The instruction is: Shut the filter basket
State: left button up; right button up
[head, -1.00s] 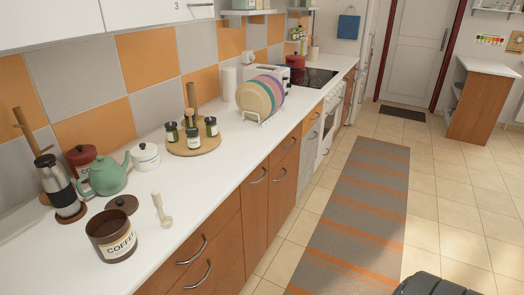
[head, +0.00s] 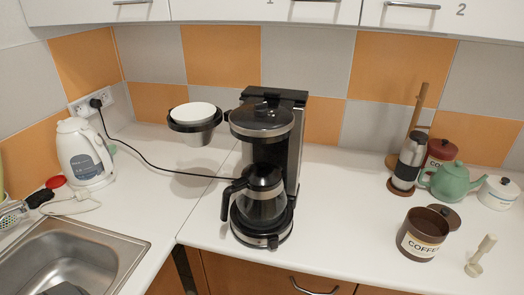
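The black coffee maker (head: 296,140) stands on the white counter in the middle of the head view. Its filter basket (head: 195,122) is swung out to the left of the machine, with a white paper filter (head: 194,111) in it. The basket hangs above the counter, apart from the machine's round top (head: 262,118). A glass carafe (head: 263,192) with a black handle sits on the machine's base below the top. Neither of my grippers shows in the head view.
A steel sink (head: 118,247) is at front left.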

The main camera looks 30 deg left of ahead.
aim_at(199, 136)
jog(key=i+u, duration=0.1)
jog(key=u, duration=0.35)
jog(key=i+j+u, duration=0.1)
jog(key=u, duration=0.8)
jog(key=i+l, duration=0.05)
